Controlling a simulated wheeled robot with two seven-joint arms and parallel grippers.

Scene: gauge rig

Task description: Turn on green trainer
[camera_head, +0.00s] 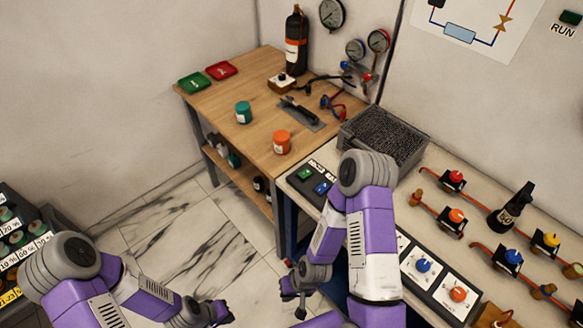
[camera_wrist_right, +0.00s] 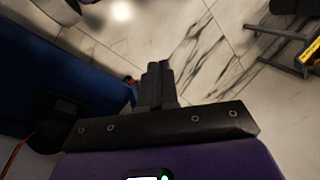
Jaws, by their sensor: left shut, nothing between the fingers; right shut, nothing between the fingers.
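On the light bench at right, a panel (camera_head: 318,184) carries a green rocker-like switch (camera_head: 305,174) and a blue one (camera_head: 322,187). My right arm hides part of this panel. I cannot tell which unit is the green trainer. My left gripper (camera_head: 225,314) is shut and empty over the floor at the bottom. My right gripper (camera_head: 296,298) is shut and empty, low in front of the bench and away from the switches. Its closed fingers also show in the right wrist view (camera_wrist_right: 157,86), over the marble floor.
A wooden table (camera_head: 222,112) holds a green jar (camera_head: 243,112), an orange jar (camera_head: 282,142) and a black cylinder (camera_head: 296,42). A grey mesh-topped box (camera_head: 385,138) stands behind my right arm. Blue (camera_head: 423,265) and orange (camera_head: 457,294) knobs sit farther right. Open floor (camera_head: 160,225) lies left.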

